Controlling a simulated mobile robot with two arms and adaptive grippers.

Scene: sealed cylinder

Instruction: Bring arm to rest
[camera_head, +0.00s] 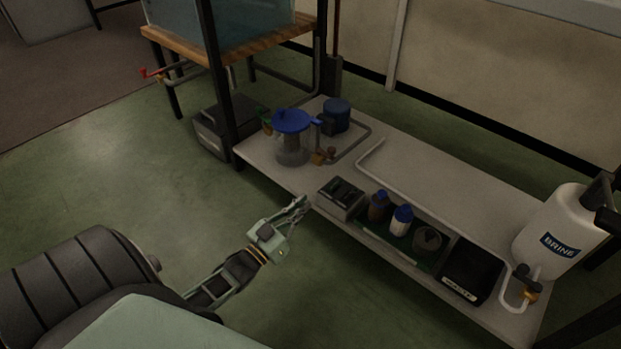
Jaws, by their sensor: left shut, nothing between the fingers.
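My left arm comes in from the lower left. Its gripper (300,205) is shut and empty, in front of the near edge of the low grey bench (440,175). In the picture its fingertips are just left of a small grey box with a dark top (341,197); I cannot tell whether they touch the bench edge. My right gripper is not in view.
A blue-lidded clear vessel (292,138) and a dark blue cylinder (337,115) stand at the bench's far left. Two small bottles (401,220) and a dark box (470,271) line its front. A white BRINE jug (561,235) stands right. Green floor (120,170) is clear left.

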